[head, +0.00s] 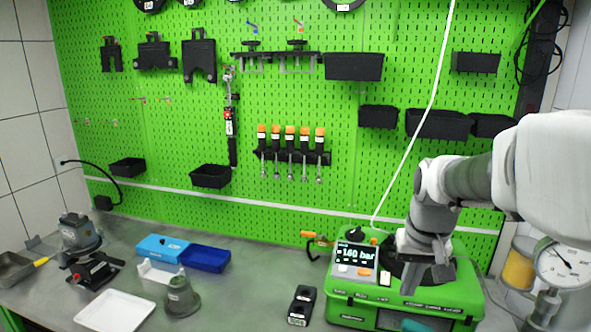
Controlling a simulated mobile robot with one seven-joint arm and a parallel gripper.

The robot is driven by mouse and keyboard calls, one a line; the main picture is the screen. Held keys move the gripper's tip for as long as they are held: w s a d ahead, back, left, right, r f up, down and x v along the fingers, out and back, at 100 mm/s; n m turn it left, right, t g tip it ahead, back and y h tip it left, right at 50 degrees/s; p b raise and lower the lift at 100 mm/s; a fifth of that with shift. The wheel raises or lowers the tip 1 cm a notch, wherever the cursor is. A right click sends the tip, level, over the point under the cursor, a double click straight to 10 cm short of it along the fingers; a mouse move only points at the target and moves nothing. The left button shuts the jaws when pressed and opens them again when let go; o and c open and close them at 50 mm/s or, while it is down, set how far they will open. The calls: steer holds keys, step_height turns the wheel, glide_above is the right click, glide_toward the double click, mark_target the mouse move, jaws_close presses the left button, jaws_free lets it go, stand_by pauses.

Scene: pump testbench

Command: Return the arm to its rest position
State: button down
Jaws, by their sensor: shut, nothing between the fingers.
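My arm (465,182) comes in from the right edge and bends down over the green pump testbench case (405,305). My gripper (413,275) is at its end, pointing down just above or in front of the case top. It is shut with nothing held. Whether the fingertips touch the case cannot be told. The case carries a display (355,257) reading "160 bar", left of my gripper. A round black part on the case is partly hidden behind my gripper.
A pressure gauge (565,264) stands at the right. A small black device (301,305), a grey pump part (181,297), a white tray (115,311) and blue bins (205,258) lie on the bench. A white cable (432,100) hangs before the green pegboard (290,90).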

steer(key=s+a+r+n+t, duration=0.1)
steer(key=s+a, duration=0.2)
steer(key=s, duration=0.5)
steer(key=s+a+r+n+t, duration=0.1)
steer(key=s+a+r+t, duration=0.1)
steer(key=s, duration=0.6)
steer(key=shift+s+a, duration=0.3)
steer(key=shift+a, duration=0.6)
steer(key=shift+a+r, duration=0.1)
